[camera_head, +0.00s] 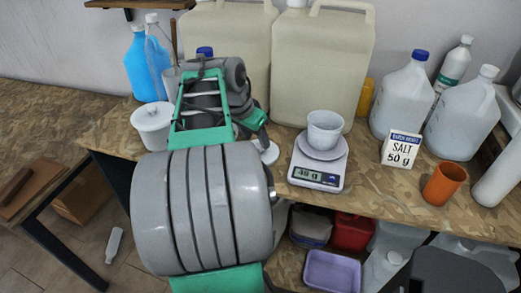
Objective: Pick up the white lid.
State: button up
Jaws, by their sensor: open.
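A white lid (151,108) with a small knob sits on a squat white pot (155,139) on the wooden bench, left of my arm. My arm rises through the middle of the picture and hides part of the bench. My gripper (258,128) shows only partly at the arm's far end, right of the pot and apart from the lid. It is open; its fingertips are hard to make out. A small pale round piece (269,153) shows just below it; I cannot tell what it is.
A scale (318,178) bearing a white cup (325,129) stands right of my gripper.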

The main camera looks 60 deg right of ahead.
jog(key=x, duration=0.3)
jog(key=shift+s+d+f, duration=0.1)
jog(key=shift+d+f, duration=0.15)
grip_shut()
